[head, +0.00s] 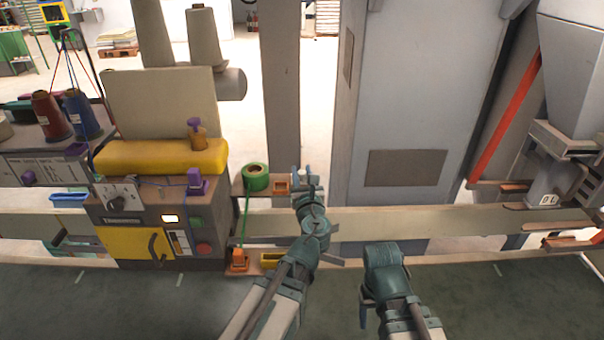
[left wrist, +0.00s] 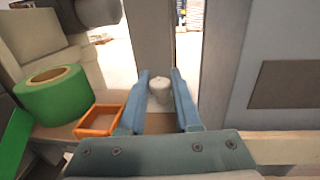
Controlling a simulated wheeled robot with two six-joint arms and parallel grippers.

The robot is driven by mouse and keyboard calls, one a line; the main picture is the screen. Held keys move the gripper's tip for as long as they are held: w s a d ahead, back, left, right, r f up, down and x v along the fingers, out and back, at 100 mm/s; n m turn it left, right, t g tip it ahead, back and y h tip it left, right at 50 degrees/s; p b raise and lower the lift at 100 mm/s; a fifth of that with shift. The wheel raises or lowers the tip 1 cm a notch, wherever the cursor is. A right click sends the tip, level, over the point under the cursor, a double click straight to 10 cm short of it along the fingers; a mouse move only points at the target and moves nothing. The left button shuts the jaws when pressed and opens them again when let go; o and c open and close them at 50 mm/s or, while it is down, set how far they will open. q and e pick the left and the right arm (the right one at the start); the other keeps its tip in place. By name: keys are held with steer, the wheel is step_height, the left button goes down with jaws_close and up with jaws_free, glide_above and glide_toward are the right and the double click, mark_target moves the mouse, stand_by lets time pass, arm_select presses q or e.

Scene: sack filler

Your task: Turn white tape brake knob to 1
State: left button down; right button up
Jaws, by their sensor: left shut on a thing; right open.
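The white tape brake knob (left wrist: 160,84) shows between the two blue fingers in the left wrist view. In the head view a bit of the white knob (head: 302,174) shows between the fingertips, beside the roll of green tape. My left gripper (head: 307,182) is shut on the knob, with one finger on each side; its fingers also show in the left wrist view (left wrist: 161,100). I cannot read any marks or numbers around the knob. My right gripper (head: 372,302) is open and empty, low in front of the machine's rail.
The green tape roll (head: 255,177) and an orange tray (head: 282,187) sit left of my left gripper. A control box (head: 150,235) with a yellow panel and red button stands further left. A grey cabinet (head: 405,100) rises behind. The green floor in front is clear.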

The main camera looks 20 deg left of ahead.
arm_select(q)
steer(key=shift+m+t+h, duration=0.4)
steer(key=shift+m+h, duration=0.2)
steer(key=shift+h, duration=0.6)
steer(key=c, duration=0.6)
jaws_free()
steer(key=shift+s, duration=0.1)
